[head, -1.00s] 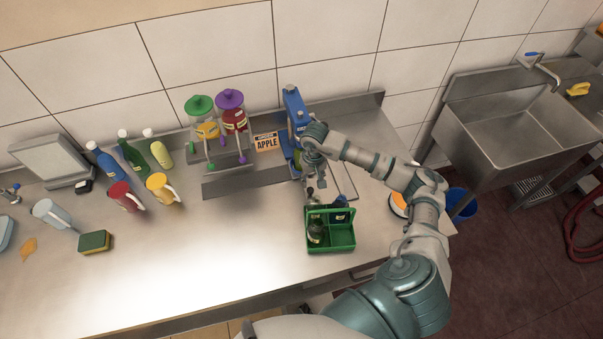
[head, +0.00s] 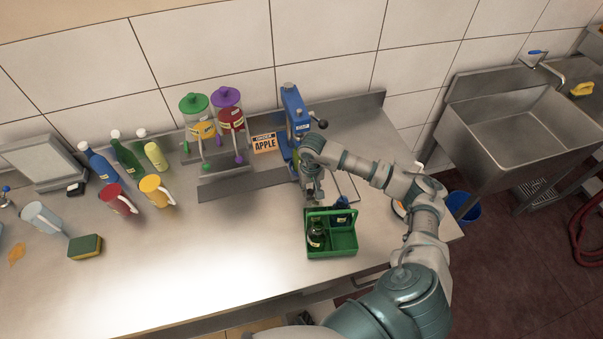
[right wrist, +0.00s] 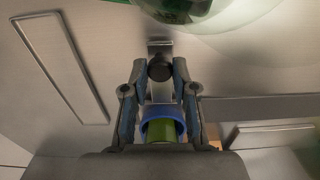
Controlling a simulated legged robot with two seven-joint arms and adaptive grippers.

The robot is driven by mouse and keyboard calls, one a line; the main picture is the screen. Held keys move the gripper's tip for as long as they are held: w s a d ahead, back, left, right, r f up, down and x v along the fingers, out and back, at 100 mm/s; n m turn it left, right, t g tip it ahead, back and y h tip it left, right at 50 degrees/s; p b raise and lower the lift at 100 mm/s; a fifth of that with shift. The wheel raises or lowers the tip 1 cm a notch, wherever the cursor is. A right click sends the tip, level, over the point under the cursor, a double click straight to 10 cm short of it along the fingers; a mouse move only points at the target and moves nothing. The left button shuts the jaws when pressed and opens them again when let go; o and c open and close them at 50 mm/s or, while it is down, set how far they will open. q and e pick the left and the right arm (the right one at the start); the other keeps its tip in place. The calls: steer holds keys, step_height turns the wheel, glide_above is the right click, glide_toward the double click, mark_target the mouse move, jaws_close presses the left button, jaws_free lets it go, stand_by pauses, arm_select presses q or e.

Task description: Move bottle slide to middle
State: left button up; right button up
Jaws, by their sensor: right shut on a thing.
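The blue capping press (head: 293,112) stands upright against the back wall, with a lever ending in a dark knob (head: 322,124). My right gripper (head: 315,196) points down in front of its base, behind the green caddy. In the right wrist view its fingertips (right wrist: 160,68) are closed around a dark round knob (right wrist: 159,69) at the end of a flat metal bar, which looks like the slide's handle. A blue ring with green inside (right wrist: 162,131) shows between the fingers. My arm hides much of the slide in the head view. My left gripper is out of view.
A green caddy (head: 343,245) holding a dark green bottle (head: 316,234) and a blue bottle (head: 341,212) stands close in front of the gripper. Two juice dispensers (head: 231,119) and an APPLE sign (head: 265,143) stand left of the press.

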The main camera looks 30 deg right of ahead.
steer(key=shift+w+a, duration=0.15)
steer(key=shift+a, duration=0.35)
steer(key=shift+w+a+b, duration=0.2)
steer(key=shift+w+a, duration=0.05)
steer(key=shift+a, duration=0.55)
steer(key=shift+w+a+b, duration=0.25)
steer(key=shift+w+a, duration=0.05)
steer(key=shift+a, duration=0.55)
steer(key=shift+w+a+b, duration=0.2)
steer(key=shift+w+a, duration=0.05)
steer(key=shift+a, duration=0.55)
steer(key=shift+w+a+b, duration=0.2)
steer(key=shift+a, duration=0.5)
steer(key=shift+w+a+b, duration=0.15)
steer(key=shift+w+a, duration=0.1)
steer(key=shift+a, duration=0.45)
steer(key=shift+w+a+b, duration=0.2)
steer(key=shift+a, duration=0.5)
steer(key=o, duration=1)
steer(key=shift+f, duration=0.1)
steer(key=shift+w+d, duration=0.1)
steer(key=shift+d, duration=0.05)
step_height(320, 180, up, 12)
